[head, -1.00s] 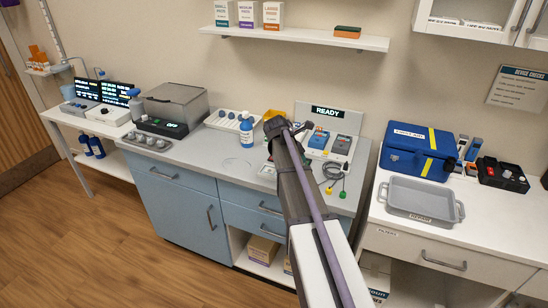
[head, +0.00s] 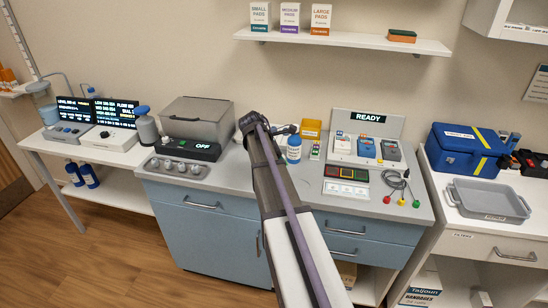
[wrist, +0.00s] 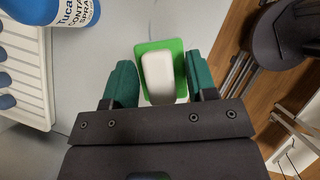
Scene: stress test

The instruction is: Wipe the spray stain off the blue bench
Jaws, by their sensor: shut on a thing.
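In the wrist view, my gripper (wrist: 160,84) is shut on a block with a white top and a green base (wrist: 164,70), its green fingertips on either side. The block is over the grey top of the blue bench (wrist: 85,100); I cannot tell whether it touches. In the head view, the blue bench (head: 205,235) has blue fronts and a grey top. My arm hides the gripper, the block and part of the benchtop there. The blue and white spray bottle (head: 293,150) stands just right of my arm; the wrist view shows its label (wrist: 68,12). I see no clear stain now.
A grey lidded machine marked OFF (head: 190,150) stands left of my arm. Right are a READY panel (head: 368,118), a tray of coloured squares (head: 346,188) and loose leads (head: 398,183). In the wrist view, a white rack (wrist: 30,85) lies left; wooden floor (wrist: 250,95) shows right.

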